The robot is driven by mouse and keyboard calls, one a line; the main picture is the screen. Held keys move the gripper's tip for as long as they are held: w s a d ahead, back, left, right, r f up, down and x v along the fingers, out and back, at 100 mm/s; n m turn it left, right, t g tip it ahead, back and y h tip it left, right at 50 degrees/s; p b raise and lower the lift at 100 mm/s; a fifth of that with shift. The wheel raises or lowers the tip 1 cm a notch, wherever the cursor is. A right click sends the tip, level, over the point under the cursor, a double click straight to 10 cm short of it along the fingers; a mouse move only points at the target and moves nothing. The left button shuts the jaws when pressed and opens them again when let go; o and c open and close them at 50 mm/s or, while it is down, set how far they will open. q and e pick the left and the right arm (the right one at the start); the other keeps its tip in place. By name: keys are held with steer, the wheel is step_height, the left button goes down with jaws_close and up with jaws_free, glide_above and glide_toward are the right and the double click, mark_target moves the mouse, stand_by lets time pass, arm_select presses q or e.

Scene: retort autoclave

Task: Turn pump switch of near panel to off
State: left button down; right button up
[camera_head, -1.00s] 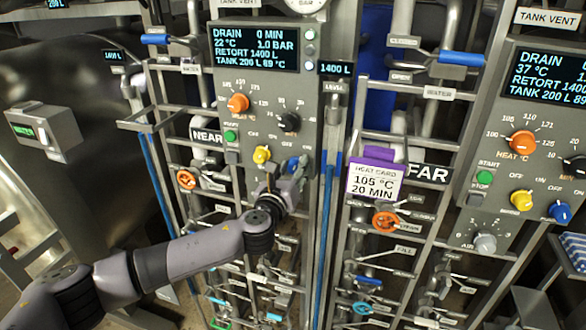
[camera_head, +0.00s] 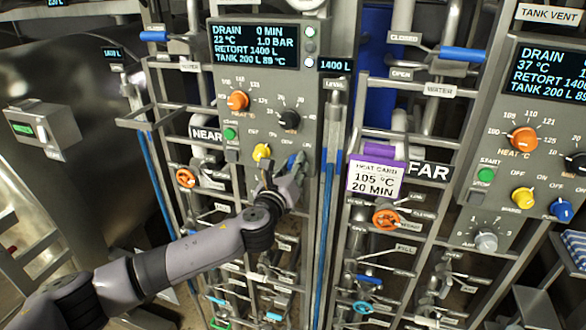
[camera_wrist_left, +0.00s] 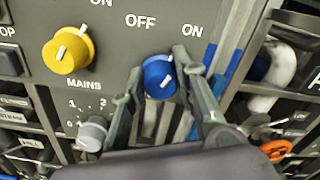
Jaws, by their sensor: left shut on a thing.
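The near panel (camera_head: 290,82) is a grey box with a lit display, beside a NEAR sign. A blue knob (camera_head: 291,162) sits at its lower right. In the left wrist view the blue knob (camera_wrist_left: 158,78) has OFF above it to the left and ON above it to the right. Its white line points up and slightly right, between the two labels. My left gripper (camera_head: 281,178) is at this knob. In the wrist view its fingers (camera_wrist_left: 154,76) are shut on the knob, one on each side. The knob's name label is hidden. My right gripper is not in view.
A yellow knob (camera_wrist_left: 68,50) marked MAINS is left of the blue one, with a grey knob (camera_wrist_left: 92,132) below. The far panel (camera_head: 490,150) stands at right with similar knobs. A purple-framed heat card (camera_head: 375,178) hangs between the panels. Pipes and valves lie below.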

arm_select(q)
steer(key=n+b, duration=0.2)
steer(key=n, duration=0.3)
steer(key=shift+f, duration=0.15)
steer(key=n+b, duration=0.1)
steer(key=n, duration=0.4)
steer(key=shift+n, duration=0.3)
stand_by(0.3)
steer(key=c, duration=1.3)
jaws_free()
steer(key=shift+a, duration=0.1)
steer(key=v, duration=1.2)
